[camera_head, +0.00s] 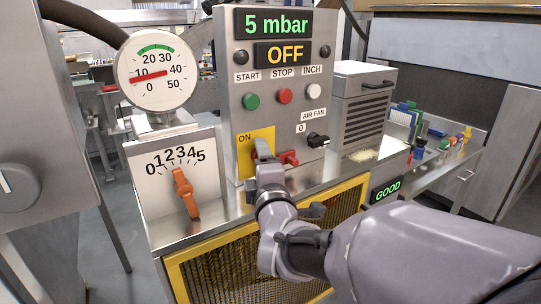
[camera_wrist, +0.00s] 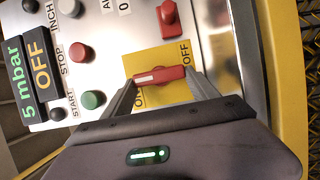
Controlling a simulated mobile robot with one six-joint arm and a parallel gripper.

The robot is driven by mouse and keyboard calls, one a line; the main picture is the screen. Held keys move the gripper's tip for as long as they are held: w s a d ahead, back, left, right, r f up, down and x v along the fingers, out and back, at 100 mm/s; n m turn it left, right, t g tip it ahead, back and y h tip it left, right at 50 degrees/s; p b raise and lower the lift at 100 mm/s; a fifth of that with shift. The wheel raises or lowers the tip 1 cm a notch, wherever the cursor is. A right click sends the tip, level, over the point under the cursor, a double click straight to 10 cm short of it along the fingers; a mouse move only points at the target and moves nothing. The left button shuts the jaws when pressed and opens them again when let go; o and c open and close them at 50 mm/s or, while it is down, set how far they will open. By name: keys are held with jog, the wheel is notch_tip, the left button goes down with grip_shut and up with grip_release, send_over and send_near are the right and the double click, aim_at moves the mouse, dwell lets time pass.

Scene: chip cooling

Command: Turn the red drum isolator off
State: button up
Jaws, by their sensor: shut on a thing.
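The red drum isolator handle (camera_wrist: 160,76) sits on a yellow plate (camera_wrist: 150,60) with ON and OFF labels. Its white stripe is at the left end in the wrist view, on the ON label's side, away from OFF. My gripper (camera_wrist: 162,84) is shut on the handle, one finger at each end of it. In the head view my gripper (camera_head: 264,160) reaches the yellow plate (camera_head: 246,160) at the panel's lower left and hides most of the handle.
A second red lever (camera_head: 289,158) sticks out just right of the plate. Above are the START (camera_head: 251,101), STOP (camera_head: 285,96) and INCH buttons, a black air fan knob (camera_head: 317,140), and displays reading "5 mbar" and "OFF". An orange dial handle (camera_head: 185,192) and a gauge (camera_head: 155,70) stand left.

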dwell(0.4)
jog(key=o, duration=1.4)
jog(key=shift+c, duration=0.2)
jog(key=shift+d+f, duration=0.1)
